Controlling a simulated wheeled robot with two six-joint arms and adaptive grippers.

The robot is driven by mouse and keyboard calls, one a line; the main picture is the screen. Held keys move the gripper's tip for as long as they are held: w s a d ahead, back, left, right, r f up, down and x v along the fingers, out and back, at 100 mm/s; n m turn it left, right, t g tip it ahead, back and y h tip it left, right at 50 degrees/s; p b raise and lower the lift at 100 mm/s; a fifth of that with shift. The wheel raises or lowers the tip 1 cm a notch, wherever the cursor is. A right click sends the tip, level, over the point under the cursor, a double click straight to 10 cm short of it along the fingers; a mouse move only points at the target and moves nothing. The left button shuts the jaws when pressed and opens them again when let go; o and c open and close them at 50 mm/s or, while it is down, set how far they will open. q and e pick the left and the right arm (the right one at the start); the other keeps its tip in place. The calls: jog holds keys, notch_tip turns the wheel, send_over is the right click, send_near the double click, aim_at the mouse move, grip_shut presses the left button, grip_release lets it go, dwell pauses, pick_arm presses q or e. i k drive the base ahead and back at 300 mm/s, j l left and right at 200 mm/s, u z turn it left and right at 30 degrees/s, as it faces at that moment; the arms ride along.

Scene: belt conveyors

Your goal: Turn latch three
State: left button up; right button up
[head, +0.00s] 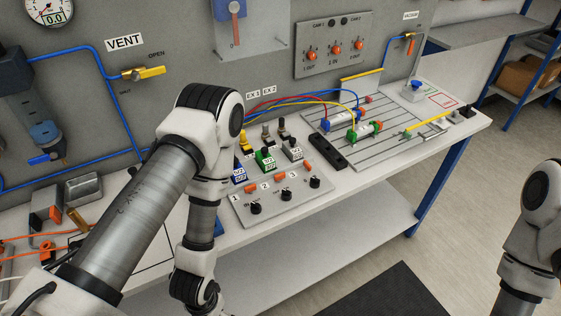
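A grey sloped panel (272,212) on the bench front carries three black knobs in a row, with number labels and small orange parts behind them. The knob at the right end, by the third label, is latch three (315,182). The middle knob (286,194) and the left knob (256,208) sit beside it. All three are uncovered; their exact pointer angles are too small to tell. My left arm stands left of the panel, its wrist bent down in front of the bench. My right arm is at the right edge. Neither gripper's fingers show.
Behind the panel stand blue, green and grey valve blocks (265,160) with upright levers. A black bar (327,151) and a slotted plate (365,130) with cylinders and tubes lie to the right. The space before the panel's right end is clear.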

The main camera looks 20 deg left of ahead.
aim_at(307, 167)
jog(key=u, duration=0.7)
jog(key=k+j+z, duration=0.1)
jog(key=k, duration=0.3)
